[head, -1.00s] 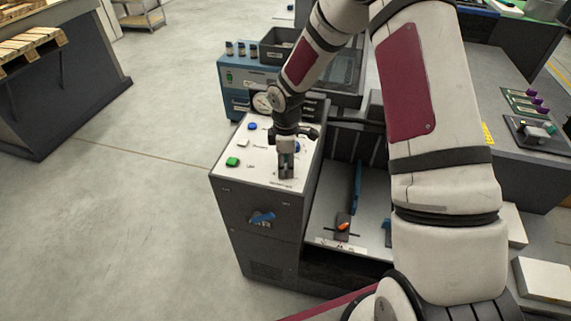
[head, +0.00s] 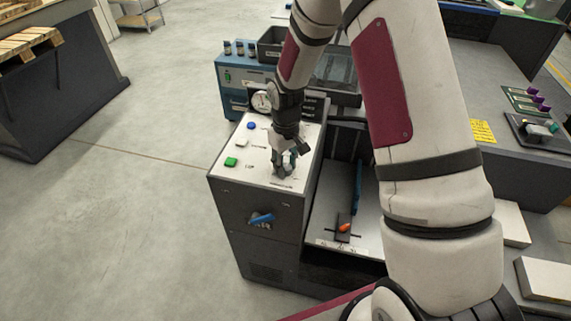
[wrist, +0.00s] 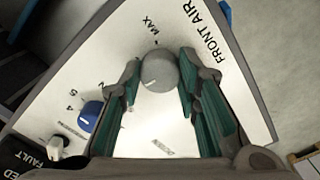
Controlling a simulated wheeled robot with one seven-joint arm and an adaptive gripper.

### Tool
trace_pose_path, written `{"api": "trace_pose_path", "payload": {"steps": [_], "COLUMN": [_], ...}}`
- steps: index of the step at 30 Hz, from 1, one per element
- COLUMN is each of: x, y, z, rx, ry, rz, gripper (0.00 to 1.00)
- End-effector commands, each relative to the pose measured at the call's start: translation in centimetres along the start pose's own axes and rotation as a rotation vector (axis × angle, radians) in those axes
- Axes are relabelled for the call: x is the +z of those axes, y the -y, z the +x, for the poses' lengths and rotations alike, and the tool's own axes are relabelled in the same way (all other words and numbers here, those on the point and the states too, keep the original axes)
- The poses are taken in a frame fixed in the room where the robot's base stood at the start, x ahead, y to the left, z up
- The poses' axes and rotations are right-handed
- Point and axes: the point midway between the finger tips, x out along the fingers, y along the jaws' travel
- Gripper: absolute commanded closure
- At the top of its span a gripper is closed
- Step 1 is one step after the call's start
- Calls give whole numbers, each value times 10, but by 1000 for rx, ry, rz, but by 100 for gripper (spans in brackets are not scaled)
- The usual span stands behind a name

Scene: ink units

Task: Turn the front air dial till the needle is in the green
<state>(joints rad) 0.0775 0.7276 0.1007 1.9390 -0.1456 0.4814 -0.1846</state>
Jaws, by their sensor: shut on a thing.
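The front air dial (wrist: 158,72) is a round grey knob with a white pointer line, beside the printed words FRONT AIR on a white panel (head: 256,172). My gripper (wrist: 162,84) has its teal-padded fingers on both sides of the knob and is shut on it. In the head view my gripper (head: 284,168) is at the front right of the panel top and hides the knob. A round white-faced gauge (head: 262,101) stands at the back of the panel; its needle and any green band are too small to read.
A blue knob (wrist: 90,115) and a white knob (wrist: 56,147) sit beside the dial in the wrist view. A blue lever (head: 262,218) is on the cabinet front. Open floor lies left.

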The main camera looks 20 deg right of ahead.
Motion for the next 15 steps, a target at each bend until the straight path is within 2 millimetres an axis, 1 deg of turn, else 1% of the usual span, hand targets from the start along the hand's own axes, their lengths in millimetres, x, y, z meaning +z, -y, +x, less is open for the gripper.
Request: {"api": "trace_pose_path", "payload": {"steps": [6, 15], "x": [1, 1], "y": [1, 1], "z": [2, 1], "rx": [-1, -1], "ry": [3, 3], "rz": [150, 267], "gripper": [98, 98]}}
